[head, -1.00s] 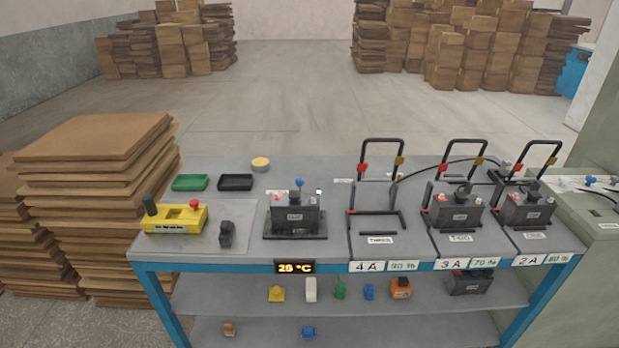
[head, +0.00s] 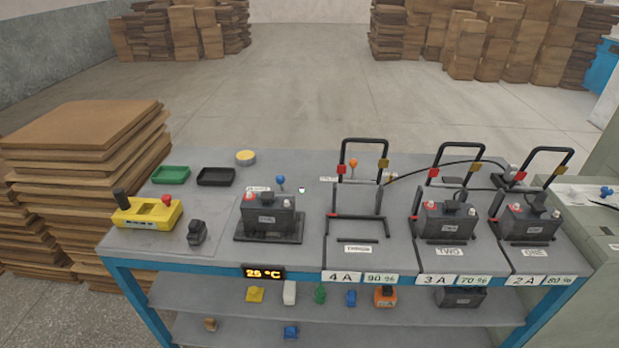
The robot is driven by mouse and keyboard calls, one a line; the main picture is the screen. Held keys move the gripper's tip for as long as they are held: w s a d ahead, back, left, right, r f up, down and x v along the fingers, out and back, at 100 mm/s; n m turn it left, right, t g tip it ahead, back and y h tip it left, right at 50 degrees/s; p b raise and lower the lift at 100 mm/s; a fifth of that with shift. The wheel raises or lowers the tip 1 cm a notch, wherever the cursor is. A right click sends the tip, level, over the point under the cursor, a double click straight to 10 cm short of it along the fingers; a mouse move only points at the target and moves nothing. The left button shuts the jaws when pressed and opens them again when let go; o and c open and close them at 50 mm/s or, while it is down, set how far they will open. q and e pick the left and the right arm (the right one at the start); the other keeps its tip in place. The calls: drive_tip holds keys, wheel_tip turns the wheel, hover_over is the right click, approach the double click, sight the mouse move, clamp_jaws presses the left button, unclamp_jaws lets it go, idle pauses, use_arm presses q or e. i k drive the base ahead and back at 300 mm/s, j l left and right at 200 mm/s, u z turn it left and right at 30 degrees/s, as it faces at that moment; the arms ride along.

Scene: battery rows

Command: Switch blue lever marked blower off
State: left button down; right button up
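A lever with a blue ball knob (head: 280,181) stands up from the bench top, just behind the black battery (head: 268,215) left of centre. A small white label (head: 258,188) lies to its left, partly hidden by the battery and too small to read. A lever with an orange knob (head: 353,163) stands further right, with another unreadable label (head: 328,179) beside it. Another blue knob (head: 606,191) shows on the green-grey cabinet at the far right; its marking cannot be read. Neither of my grippers is in view.
The grey bench (head: 300,160) carries charging bays with black upright frames (head: 364,142) and batteries at right. A yellow device (head: 147,212), green tray (head: 171,174) and black tray (head: 216,177) are at left. Cardboard stacks (head: 85,125) stand left of the bench.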

sight(280, 179)
drive_tip(key=i+l, duration=0.15)
drive_tip(key=l, duration=0.2)
drive_tip(key=i+l, duration=0.15)
drive_tip(key=l, duration=0.2)
drive_tip(key=i+l, duration=0.15)
drive_tip(key=l, duration=0.2)
drive_tip(key=i+l+u, duration=0.1)
drive_tip(key=l, duration=0.2)
drive_tip(key=i+l, duration=0.2)
drive_tip(key=l, duration=0.15)
